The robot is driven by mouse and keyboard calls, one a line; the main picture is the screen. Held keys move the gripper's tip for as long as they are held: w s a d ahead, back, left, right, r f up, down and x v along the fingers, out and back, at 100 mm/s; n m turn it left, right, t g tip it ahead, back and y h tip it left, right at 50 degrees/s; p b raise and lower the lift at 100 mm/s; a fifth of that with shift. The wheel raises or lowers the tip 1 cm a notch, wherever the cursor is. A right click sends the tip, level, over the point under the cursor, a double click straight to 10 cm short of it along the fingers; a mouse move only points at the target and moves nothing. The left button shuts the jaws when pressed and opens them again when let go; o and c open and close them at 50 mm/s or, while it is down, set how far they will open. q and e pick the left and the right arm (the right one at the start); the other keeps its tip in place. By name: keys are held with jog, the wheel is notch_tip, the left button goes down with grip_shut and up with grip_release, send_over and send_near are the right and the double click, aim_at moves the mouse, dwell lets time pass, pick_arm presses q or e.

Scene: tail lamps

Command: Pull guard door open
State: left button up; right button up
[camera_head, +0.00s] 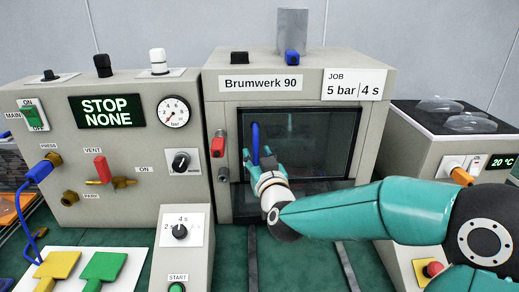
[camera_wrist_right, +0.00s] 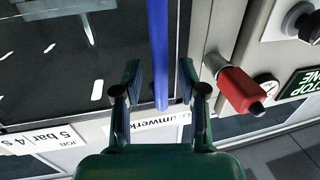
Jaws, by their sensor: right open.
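The guard door (camera_head: 310,140) is a dark glass panel in the front of the Brumwerk 90 machine; it looks closed. Its upright blue handle (camera_head: 255,140) is near the door's left edge. My right gripper (camera_head: 262,160) is at the handle, its fingers partly hidden by the wrist. In the right wrist view the open fingers (camera_wrist_right: 160,85) stand either side of the blue handle (camera_wrist_right: 158,45), with gaps on both sides. The dark door glass (camera_wrist_right: 60,60) also fills the left of that view. My left gripper is not in view.
A red-handled lever (camera_head: 217,145) sits just left of the door; it is close beside the fingers in the wrist view (camera_wrist_right: 240,90). A timer box (camera_head: 181,245) stands in front at left. A cooling unit (camera_head: 440,150) is at right, behind my right arm.

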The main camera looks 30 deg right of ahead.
jog(key=shift+x, duration=0.75)
jog(key=shift+c, duration=0.3)
grip_shut()
